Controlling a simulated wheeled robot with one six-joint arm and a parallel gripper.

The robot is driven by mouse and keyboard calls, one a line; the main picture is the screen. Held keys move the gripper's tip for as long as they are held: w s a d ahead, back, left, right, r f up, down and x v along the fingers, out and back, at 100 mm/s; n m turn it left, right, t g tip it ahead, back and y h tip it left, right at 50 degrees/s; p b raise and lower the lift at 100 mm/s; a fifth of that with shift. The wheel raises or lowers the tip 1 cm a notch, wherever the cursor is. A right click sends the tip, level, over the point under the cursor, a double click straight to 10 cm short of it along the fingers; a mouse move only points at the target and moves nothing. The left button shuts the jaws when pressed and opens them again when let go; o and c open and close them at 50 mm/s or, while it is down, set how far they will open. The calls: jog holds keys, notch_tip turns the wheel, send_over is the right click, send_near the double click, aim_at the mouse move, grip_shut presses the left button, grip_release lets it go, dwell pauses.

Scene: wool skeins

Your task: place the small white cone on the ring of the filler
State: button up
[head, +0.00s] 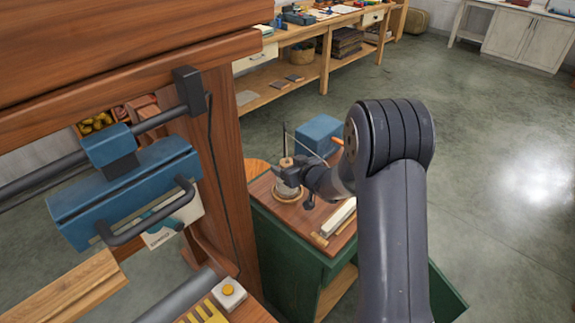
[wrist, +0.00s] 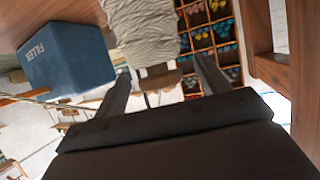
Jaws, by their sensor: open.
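The small white cone (head: 288,176), wound with pale grey-white yarn and tan at its tip, stands upright on the wooden top of a green cabinet. A pale round ring (head: 289,198) shows around its foot. The wrist view is upside down and shows the cone's yarn (wrist: 145,28) close up, tip towards me. The filler's blue box (wrist: 62,60), lettered FILLER, is beside it; it also shows in the head view (head: 319,134). My gripper (wrist: 163,72) is open, with a finger on each side of the cone's tip. Contact cannot be told.
The green cabinet (head: 283,250) also carries a white block (head: 340,214) and a thin upright rod (head: 284,140). A large wooden frame (head: 222,150) with a blue carriage (head: 125,195) stands close on the left. Open floor (head: 490,150) lies to the right.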

jog(key=v, duration=1.1)
